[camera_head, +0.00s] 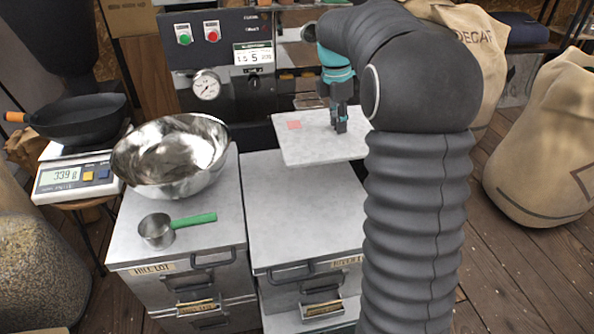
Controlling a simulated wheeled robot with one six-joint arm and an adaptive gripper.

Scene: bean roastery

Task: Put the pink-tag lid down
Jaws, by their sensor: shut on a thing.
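The pink-tag lid (320,149) is a flat, pale grey slab with a small pink square tag (293,125) near its back left corner. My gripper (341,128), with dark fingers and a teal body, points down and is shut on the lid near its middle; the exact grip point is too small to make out. The lid is roughly level and appears to hang above the back part of the right grey cabinet (300,225). My arm hides part of the lid's right side and the cabinet's right side.
The right cabinet's front top is bare. The left cabinet (205,245) bears a steel bowl (172,160) and a green-handled scoop (158,231). A scale (75,178) with a black pan (80,120) stands left. A control panel (225,55) stands behind; sacks (545,150) stand right.

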